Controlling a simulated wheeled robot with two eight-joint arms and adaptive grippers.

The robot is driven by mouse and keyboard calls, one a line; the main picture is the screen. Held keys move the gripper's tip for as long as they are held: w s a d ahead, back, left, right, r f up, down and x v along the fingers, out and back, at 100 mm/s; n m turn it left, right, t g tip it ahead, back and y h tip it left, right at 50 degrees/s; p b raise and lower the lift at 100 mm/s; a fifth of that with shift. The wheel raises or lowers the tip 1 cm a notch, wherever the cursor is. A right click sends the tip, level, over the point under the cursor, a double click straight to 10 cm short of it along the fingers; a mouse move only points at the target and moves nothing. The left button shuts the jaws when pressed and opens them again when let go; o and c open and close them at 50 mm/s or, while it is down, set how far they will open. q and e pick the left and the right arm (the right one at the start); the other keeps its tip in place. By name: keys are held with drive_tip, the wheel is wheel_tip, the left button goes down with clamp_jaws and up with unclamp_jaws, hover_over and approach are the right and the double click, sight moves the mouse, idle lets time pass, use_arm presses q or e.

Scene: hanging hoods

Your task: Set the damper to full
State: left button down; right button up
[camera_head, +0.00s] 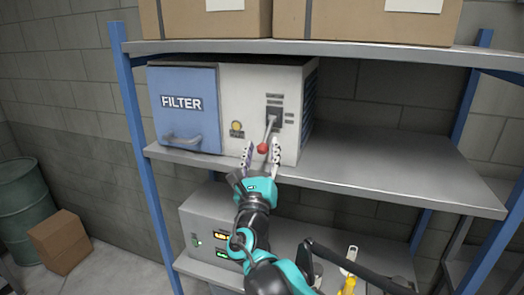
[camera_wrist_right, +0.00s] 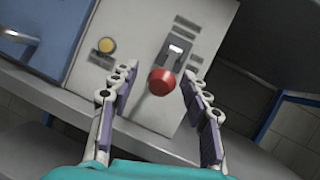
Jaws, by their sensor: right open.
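The damper lever is a short rod with a red knob (camera_head: 262,149) on the front of a cream filter unit (camera_head: 240,85) on the middle shelf. In the head view the rod tilts down from a dark slotted plate (camera_head: 274,117) with small labels beside it. My right gripper (camera_head: 262,153) is open, its fingers reaching up on either side of the knob. In the right wrist view the red knob (camera_wrist_right: 161,81) shows between and beyond the spread fingertips (camera_wrist_right: 160,75), apart from both. The label text is too small to read. My left gripper is not in view.
A blue FILTER door (camera_head: 185,108) with a handle and a yellow button (camera_head: 236,127) are left of the lever. The middle shelf (camera_head: 390,175) is bare to the right. A grey box (camera_head: 205,225) stands below. Cardboard boxes (camera_head: 365,20) sit above.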

drive_tip(key=v, duration=1.2)
drive_tip(key=shift+f, duration=0.1)
drive_tip(key=s+d+f+m+g+h+b, duration=0.2)
drive_tip(key=d+f+m+g+b, duration=0.35)
drive_tip(key=d+f+m, duration=0.65)
drive_tip(key=s+d+f+m+g+h+b, duration=0.15)
drive_tip(key=d+f+m+g+b, duration=0.25)
drive_tip(key=d+f+m+b, duration=0.75)
drive_tip(key=s+a+f+m+g+y+b, duration=0.1)
drive_tip(key=s+f+m, duration=0.3)
drive_tip(key=f, duration=0.5)
drive_tip(key=s+a+f+m+g+y+b, duration=0.1)
drive_tip(key=s+f+m+g+y+b, duration=0.1)
drive_tip(key=f+m, duration=0.3)
drive_tip(key=s+a+f+m+g+y+b, duration=0.1)
drive_tip(key=s+f+m, duration=0.4)
drive_tip(key=f, duration=0.8)
drive_tip(key=shift+s+a+g+y, duration=0.35)
drive_tip(key=shift+g+y, duration=0.4)
drive_tip(key=shift+y, duration=0.2)
